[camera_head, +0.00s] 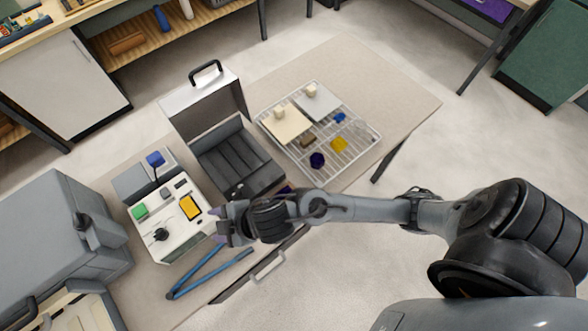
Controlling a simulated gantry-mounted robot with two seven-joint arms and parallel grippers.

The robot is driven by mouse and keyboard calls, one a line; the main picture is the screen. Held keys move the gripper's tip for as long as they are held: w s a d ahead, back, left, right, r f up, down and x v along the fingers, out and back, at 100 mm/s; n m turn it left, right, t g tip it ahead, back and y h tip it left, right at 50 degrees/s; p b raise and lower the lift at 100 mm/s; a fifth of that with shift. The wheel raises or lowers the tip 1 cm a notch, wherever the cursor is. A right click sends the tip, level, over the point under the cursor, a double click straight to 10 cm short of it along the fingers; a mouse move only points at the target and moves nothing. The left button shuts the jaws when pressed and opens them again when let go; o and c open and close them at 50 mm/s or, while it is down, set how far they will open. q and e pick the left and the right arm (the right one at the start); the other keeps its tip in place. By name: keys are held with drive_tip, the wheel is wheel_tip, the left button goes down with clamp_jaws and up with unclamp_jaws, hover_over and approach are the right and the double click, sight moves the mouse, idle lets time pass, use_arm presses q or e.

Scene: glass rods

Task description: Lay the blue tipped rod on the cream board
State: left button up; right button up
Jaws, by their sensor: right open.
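The cream board (285,124) lies on a white wire rack (350,158) on the table, beside a grey board (316,102). A small pale block stands on each board. I cannot make out a glass rod clearly. A blue piece (155,159) shows at the top of a thin dark stem by the white device (170,222), but I cannot tell if it is a rod tip. My right gripper (226,226) is open at the right edge of the device, well to the left of the rack, and nothing shows in it. My left gripper is out of view.
An open metal case (240,160) with a raised lid stands between device and rack. Blue-handled tongs (205,274) lie at the table's front. The rack also holds small blue, yellow, brown and dark purple pieces. The table (385,85) is clear behind and right of the rack.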

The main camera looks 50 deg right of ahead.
drive_tip(key=s+d+f+m+g+h, duration=0.2)
drive_tip(key=s+d+m, duration=0.4)
drive_tip(key=d, duration=0.3)
drive_tip(key=shift+s+d+f+m+h, duration=0.4)
drive_tip(key=shift+s+f+h, duration=0.15)
drive_tip(key=shift+h, duration=0.05)
drive_tip(key=shift+o, duration=0.4)
drive_tip(key=s+d+f+m+g+h, duration=0.1)
drive_tip(key=s+d+f+m+g, duration=0.1)
drive_tip(key=s+d, duration=0.4)
drive_tip(key=shift+s+d+f+m+g, duration=0.25)
drive_tip(key=shift+s+d+m+g, duration=0.15)
drive_tip(key=shift+s+m, duration=0.45)
